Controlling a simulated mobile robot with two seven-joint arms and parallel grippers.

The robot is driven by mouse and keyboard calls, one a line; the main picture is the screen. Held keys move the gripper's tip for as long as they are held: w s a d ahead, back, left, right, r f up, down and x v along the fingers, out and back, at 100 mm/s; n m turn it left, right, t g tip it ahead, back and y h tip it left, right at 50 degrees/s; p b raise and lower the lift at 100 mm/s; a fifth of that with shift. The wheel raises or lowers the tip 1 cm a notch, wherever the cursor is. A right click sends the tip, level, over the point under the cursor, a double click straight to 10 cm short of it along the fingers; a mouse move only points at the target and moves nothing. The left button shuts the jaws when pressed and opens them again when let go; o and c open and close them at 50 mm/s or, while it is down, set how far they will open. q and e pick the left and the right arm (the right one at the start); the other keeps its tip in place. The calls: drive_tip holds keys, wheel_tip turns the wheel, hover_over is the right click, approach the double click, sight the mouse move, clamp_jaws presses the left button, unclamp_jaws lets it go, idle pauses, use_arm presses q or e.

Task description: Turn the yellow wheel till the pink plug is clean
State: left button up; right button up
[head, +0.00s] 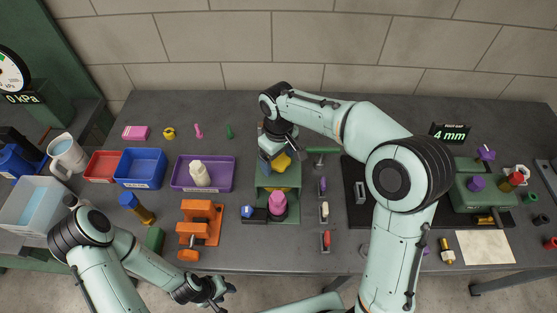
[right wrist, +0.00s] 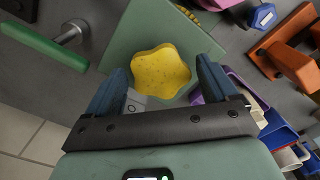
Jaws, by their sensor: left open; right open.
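The yellow wheel (right wrist: 160,72) is lobed and sits on the face of a green stand. It also shows in the head view (head: 284,162), partly hidden by my right gripper. My right gripper (right wrist: 163,88) is open, with one blue finger on each side of the wheel; contact cannot be told. The pink plug (head: 278,203) stands upright at the front of the green stand (head: 285,181), below the wheel; whether its surface is dirty is too small to tell. My left gripper (head: 217,291) is open and empty by the table's front edge, away from the stand.
An orange clamp-like fixture (head: 202,220) and a purple tray (head: 185,184) with a pale bottle lie left of the stand. A green-handled lever (head: 322,150) is close on its right, with several small switches in front. Blue and red bins stand further left.

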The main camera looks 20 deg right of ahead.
sight(279, 160)
wheel_tip(279, 160, up, 6)
idle(0.5)
wheel_tip(279, 160, up, 13)
drive_tip(key=shift+r, duration=0.2)
idle(0.4)
idle(1.2)
